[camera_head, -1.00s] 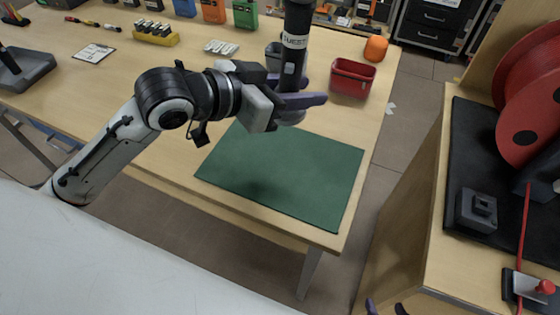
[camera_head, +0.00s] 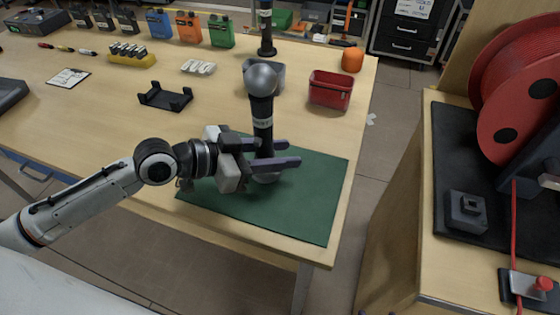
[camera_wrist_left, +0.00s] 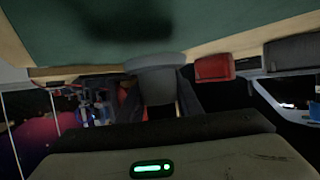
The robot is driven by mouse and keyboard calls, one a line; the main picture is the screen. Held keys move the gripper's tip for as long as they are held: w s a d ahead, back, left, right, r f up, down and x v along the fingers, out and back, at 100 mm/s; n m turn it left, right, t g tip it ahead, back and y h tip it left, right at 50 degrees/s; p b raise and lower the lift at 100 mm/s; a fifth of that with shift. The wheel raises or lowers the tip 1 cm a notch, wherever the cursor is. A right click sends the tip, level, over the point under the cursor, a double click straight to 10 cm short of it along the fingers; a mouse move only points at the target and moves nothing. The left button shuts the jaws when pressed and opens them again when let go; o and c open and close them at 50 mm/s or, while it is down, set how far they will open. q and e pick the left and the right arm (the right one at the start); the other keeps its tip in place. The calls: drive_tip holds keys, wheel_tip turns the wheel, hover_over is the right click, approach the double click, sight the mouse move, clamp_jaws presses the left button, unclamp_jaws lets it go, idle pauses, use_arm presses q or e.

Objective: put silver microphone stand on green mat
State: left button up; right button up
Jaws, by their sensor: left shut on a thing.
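The microphone stand (camera_head: 262,110) is upright, with a silver ball head, a black body and a silver-grey round base. My left gripper (camera_head: 272,152) is shut around its lower body, fingers pointing right. The green mat (camera_head: 300,205) lies at the table's front right corner. The stand's base is over the mat, inside its edges; I cannot tell whether it touches. The left wrist view shows the grey base (camera_wrist_left: 155,64) between the fingers and the mat (camera_wrist_left: 230,25) at the top. My right gripper is not in view.
A red bin (camera_head: 330,90) and a grey bin (camera_head: 280,78) stand behind the mat. An orange object (camera_head: 352,60) and another dark stand (camera_head: 266,35) are farther back. A black cradle (camera_head: 165,97) is left of the grey bin. A red reel (camera_head: 520,95) stands right, across a gap.

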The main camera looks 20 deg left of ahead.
use_arm(q)
wheel_tip(320, 180, down, 2)
drive_tip(key=shift+f, duration=0.15)
drive_tip(key=shift+f, duration=0.2)
drive_tip(key=o, duration=1.1)
